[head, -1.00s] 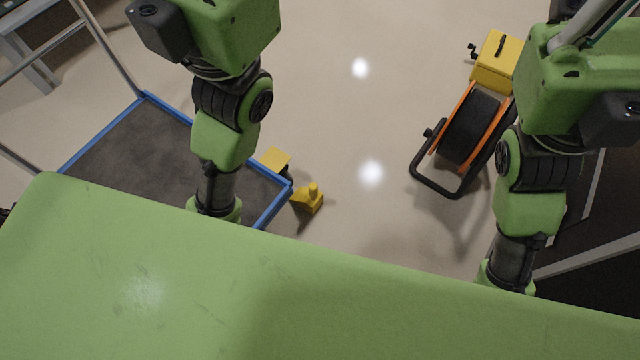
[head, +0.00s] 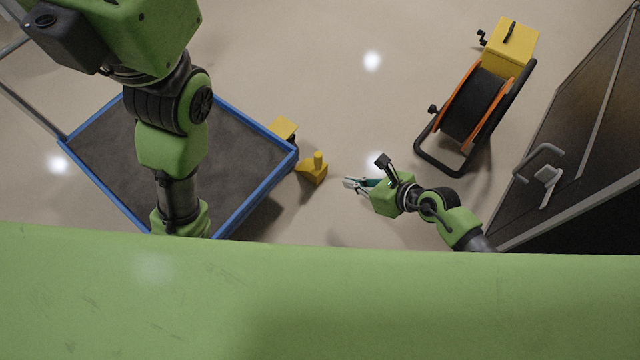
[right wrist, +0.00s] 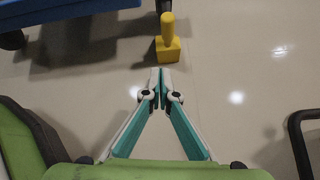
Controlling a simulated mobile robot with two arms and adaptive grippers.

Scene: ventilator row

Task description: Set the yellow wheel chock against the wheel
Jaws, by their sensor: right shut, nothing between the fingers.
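The yellow wheel chock (head: 314,172) with its upright knob stands on the floor just off the right corner of the blue-edged cart (head: 258,196). In the right wrist view the chock (right wrist: 168,48) is straight ahead of the fingertips, with a floor gap between. A dark wheel part (right wrist: 163,6) shows just behind the chock at the top edge; whether they touch I cannot tell. Another cart wheel (right wrist: 13,40) shows at the left. My right gripper (head: 347,183) is shut and empty, right of the chock, and also shows in the wrist view (right wrist: 160,75). My left gripper is hidden.
A cable reel (head: 470,108) with a yellow box (head: 512,46) stands at the upper right. A dark cabinet with a handle (head: 540,160) is at the right. A yellow plate (head: 283,127) is at the cart's corner. The middle floor is clear.

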